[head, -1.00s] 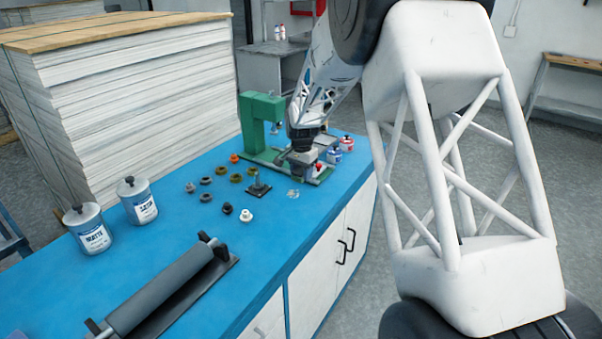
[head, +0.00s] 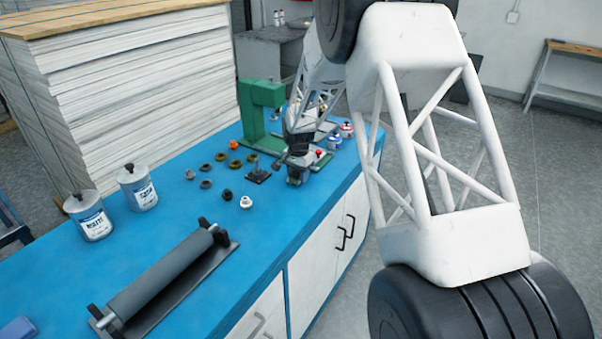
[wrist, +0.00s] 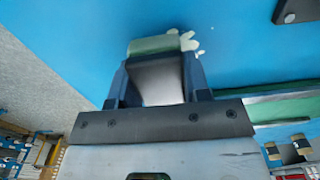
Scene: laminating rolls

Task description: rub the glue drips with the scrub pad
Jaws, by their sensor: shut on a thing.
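My gripper (wrist: 156,66) is shut on the scrub pad (wrist: 153,46), a block with a green face that sticks out past the fingertips in the wrist view. The pale glue drips (wrist: 188,40) lie on the blue bench top, right at the pad's far right edge. The pad overlaps part of them in the picture; whether it touches the surface I cannot tell. In the head view my gripper (head: 297,176) is low over the bench near its front edge, and it hides the drips there.
A green press (head: 258,120) stands just behind my gripper, with small cans (head: 346,130) to its right. A dark block with a knob (head: 258,174) and several small knobs (head: 206,168) lie to the left. A grey roller (head: 160,280) and two tins (head: 137,188) are nearer.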

